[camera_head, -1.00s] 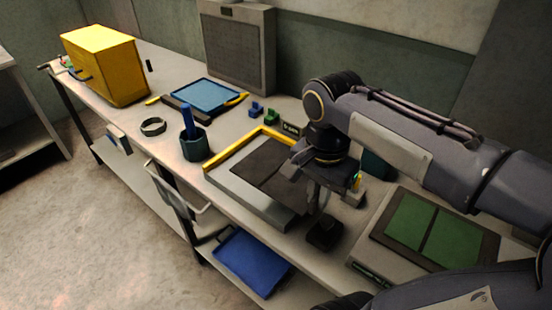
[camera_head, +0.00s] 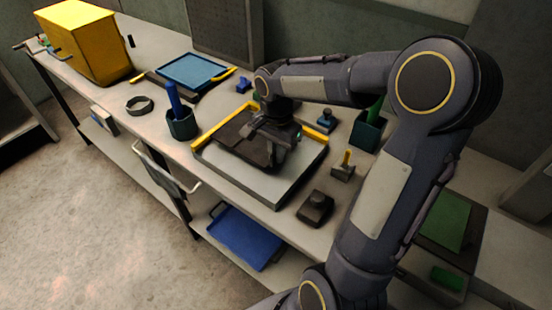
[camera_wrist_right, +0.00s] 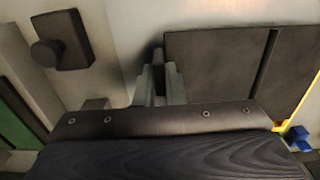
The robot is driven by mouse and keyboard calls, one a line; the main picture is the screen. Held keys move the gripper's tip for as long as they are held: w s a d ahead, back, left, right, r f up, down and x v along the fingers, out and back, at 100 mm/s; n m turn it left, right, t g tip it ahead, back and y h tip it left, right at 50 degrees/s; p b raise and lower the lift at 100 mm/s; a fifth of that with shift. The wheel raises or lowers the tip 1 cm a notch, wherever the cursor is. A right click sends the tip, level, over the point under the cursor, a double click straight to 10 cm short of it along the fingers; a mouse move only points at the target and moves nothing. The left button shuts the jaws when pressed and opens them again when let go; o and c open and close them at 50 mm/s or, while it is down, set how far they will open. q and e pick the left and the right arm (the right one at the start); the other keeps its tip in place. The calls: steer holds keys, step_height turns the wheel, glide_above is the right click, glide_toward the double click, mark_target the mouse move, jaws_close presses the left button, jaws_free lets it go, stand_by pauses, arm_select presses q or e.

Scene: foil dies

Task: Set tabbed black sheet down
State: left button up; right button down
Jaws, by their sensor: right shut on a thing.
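The tabbed black sheet (camera_head: 231,138) lies at or just above the pale plate (camera_head: 262,186), towards its yellow-edged corner. I cannot tell whether it fully rests there. In the right wrist view it shows as a flat dark panel (camera_wrist_right: 215,62) with a narrow line between it and a second dark panel (camera_wrist_right: 297,58). My right gripper (camera_head: 272,150) is over the sheet, shut at its near edge; its fingers (camera_wrist_right: 160,85) meet the sheet's left side in the wrist view. The tab itself is hidden by the fingers. My left gripper is not in view.
Yellow strips (camera_head: 222,122) edge the plate. A black knobbed block (camera_head: 316,207) stands in front of it. A dark green cup (camera_head: 183,126) with a blue handle is to the left. Green sheets (camera_head: 445,218) lie at the right, partly behind my arm.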

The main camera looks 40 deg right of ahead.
steer(key=shift+w+f, duration=0.2)
steer(key=shift+f, duration=1.55)
steer(key=shift+f, duration=0.1)
steer(key=shift+f+b, duration=0.15)
steer(key=shift+b, duration=0.15)
steer(key=c, duration=1.5)
jaws_free()
